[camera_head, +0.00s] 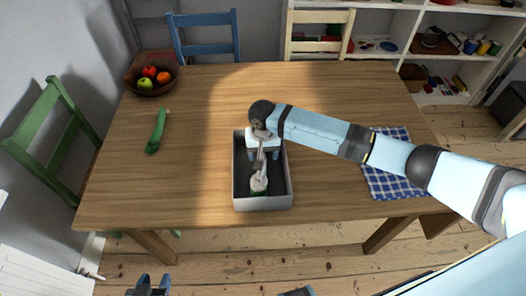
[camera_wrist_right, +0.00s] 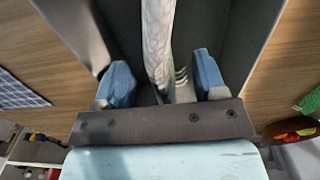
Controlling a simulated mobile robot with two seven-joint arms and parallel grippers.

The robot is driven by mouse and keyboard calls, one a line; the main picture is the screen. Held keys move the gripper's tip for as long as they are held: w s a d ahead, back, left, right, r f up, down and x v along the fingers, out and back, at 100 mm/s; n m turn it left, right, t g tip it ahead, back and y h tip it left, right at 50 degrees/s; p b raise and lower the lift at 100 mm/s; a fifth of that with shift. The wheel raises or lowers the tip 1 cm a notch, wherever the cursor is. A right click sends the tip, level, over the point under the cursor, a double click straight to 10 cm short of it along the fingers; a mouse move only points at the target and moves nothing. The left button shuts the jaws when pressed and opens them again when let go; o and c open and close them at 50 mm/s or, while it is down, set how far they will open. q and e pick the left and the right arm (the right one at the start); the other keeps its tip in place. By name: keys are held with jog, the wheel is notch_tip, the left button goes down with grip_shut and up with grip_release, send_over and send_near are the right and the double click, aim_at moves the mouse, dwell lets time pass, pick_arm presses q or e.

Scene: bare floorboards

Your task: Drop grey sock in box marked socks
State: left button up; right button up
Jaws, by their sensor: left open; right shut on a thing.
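A grey box (camera_head: 240,202) with an open top and dark inside stands on the table; I can read no marking on it. My right gripper (camera_head: 264,153) points down over the box, its blue fingers around the grey sock. The grey sock (camera_head: 261,168) hangs down from it into the box opening. A pale lump with some green shows low in the box; I cannot tell whether it is the sock's end. In the right wrist view the sock (camera_wrist_right: 158,40) runs between the two fingers (camera_wrist_right: 165,82). My left gripper (camera_head: 154,285) is open at the bottom edge, away from the table.
The wooden table (camera_head: 200,110) holds a fruit bowl (camera_head: 151,88), a long green thing (camera_head: 157,131) on the left, and a blue checked cloth (camera_head: 385,185) on the right, partly behind my right arm. Chairs stand around it.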

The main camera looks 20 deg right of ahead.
jog(key=o, duration=1)
jog(key=shift+r, duration=0.15)
notch_tip(320, 180, up, 14)
jog(key=shift+f, duration=0.2)
jog(key=shift+s+f, duration=0.1)
